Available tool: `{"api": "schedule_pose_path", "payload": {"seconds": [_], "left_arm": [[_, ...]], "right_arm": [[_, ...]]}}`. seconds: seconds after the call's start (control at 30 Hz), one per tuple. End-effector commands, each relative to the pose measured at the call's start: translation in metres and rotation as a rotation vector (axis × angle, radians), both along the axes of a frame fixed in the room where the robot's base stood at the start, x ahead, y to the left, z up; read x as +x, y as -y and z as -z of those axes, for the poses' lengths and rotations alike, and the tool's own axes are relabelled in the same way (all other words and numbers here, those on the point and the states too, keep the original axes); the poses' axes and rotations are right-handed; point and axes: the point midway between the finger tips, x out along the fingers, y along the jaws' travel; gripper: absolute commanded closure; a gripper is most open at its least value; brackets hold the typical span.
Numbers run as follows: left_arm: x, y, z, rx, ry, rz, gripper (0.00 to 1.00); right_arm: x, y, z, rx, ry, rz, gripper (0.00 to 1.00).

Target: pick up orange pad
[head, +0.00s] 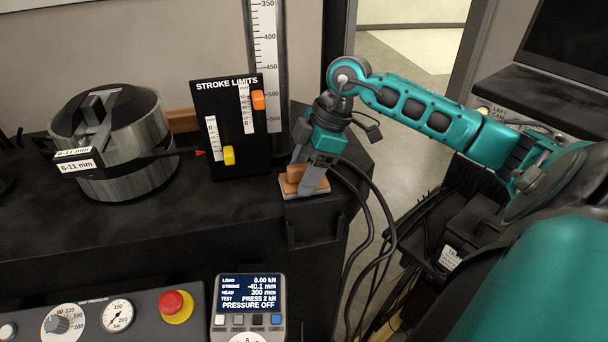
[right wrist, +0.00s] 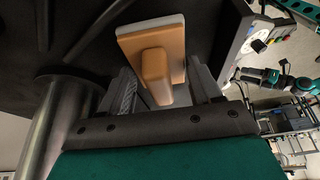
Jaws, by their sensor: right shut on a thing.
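The orange pad (head: 291,187) is a flat orange plate with a pale layer under it and an upright block grip. It is at the right front corner of the black bench, right of the stroke limits board. My right gripper (head: 305,178) points down and is shut on the pad's grip. The right wrist view shows the orange pad (right wrist: 154,62) with its grip between the two fingers. Whether the pad touches the bench is unclear. A small teal arm end (right wrist: 240,76) at the right of that view may be my left; its jaws are too small to read.
The stroke limits board (head: 229,126) and a vertical scale (head: 265,60) stand left of my right gripper. A metal cylinder (head: 121,150) stands farther left. A control panel with a red button (head: 173,303) and a display (head: 249,293) is in front. Cables hang beside the bench edge.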

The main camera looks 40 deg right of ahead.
Motion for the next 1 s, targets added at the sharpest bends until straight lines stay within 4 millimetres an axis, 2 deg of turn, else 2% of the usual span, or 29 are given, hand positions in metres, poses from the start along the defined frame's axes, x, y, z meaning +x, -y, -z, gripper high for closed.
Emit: {"api": "schedule_pose_path", "payload": {"seconds": [0.03,0.2,0.47,0.67,0.77,0.87,1.0], "left_arm": [[-0.001,0.000,0.000,0.000,-0.002,0.000,0.37],[-0.002,0.000,0.001,0.001,-0.004,0.000,0.37],[-0.002,0.000,0.001,0.001,-0.004,0.000,0.37],[-0.002,0.000,-0.001,0.001,-0.004,0.000,0.37],[-0.002,-0.001,-0.002,0.001,-0.004,0.000,0.37],[-0.002,-0.001,-0.006,0.001,-0.004,-0.001,0.37],[-0.002,-0.001,-0.013,0.001,-0.004,-0.001,0.37]], "right_arm": [[0.000,0.000,0.000,0.000,0.000,0.000,0.52],[0.000,0.000,0.000,0.000,0.001,0.000,0.67],[0.000,0.000,-0.002,-0.001,0.001,-0.001,0.67],[0.001,0.001,-0.016,-0.002,0.004,0.001,0.67],[0.001,0.001,-0.033,-0.003,0.006,0.000,0.67],[0.002,0.001,-0.061,-0.003,0.010,0.000,0.67],[0.002,0.000,-0.108,-0.001,0.011,0.000,0.67]]}}
